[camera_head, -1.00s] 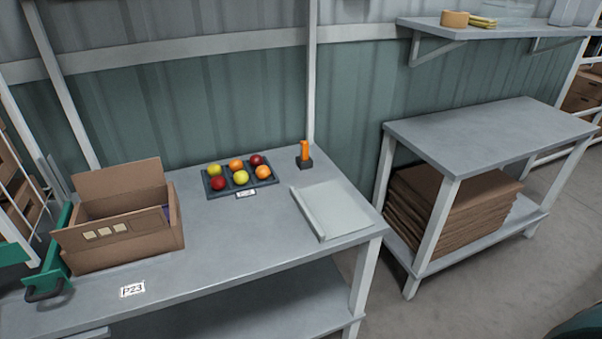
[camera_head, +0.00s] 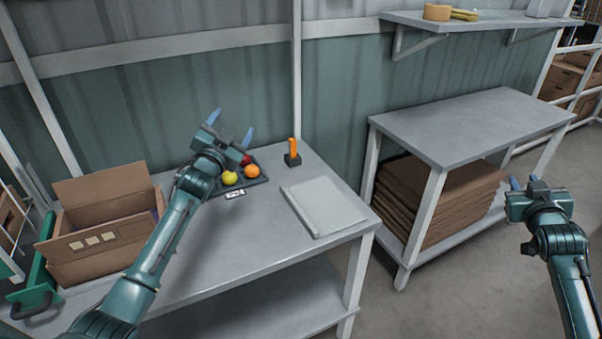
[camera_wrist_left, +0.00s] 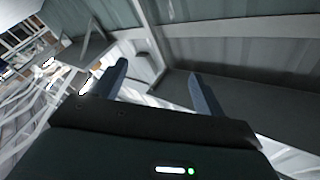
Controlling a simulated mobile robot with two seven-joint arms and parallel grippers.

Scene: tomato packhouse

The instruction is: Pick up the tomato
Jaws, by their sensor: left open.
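A dark tray (camera_head: 259,182) of round fruit sits on the table near the wall. A red, tomato-like fruit (camera_head: 246,160) lies at its back, partly behind my left gripper (camera_head: 232,126). A yellow fruit (camera_head: 229,178) and an orange one (camera_head: 252,171) are in front of it. My left gripper and wrist hide the tray's left part. The left gripper is open and empty, with its fingers raised and pointing away toward the wall. Its wrist view shows the spread fingers (camera_wrist_left: 157,88) and no fruit. My right gripper (camera_head: 523,181) is far right, with fingers apart and empty.
An open cardboard box (camera_head: 100,240) stands on the table's left. An orange-handled tool (camera_head: 293,155) stands behind the tray, and a pale flat board (camera_head: 325,208) lies to its right. A second table (camera_head: 470,125) holds stacked cardboard below. The front tabletop right of my left arm is clear.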

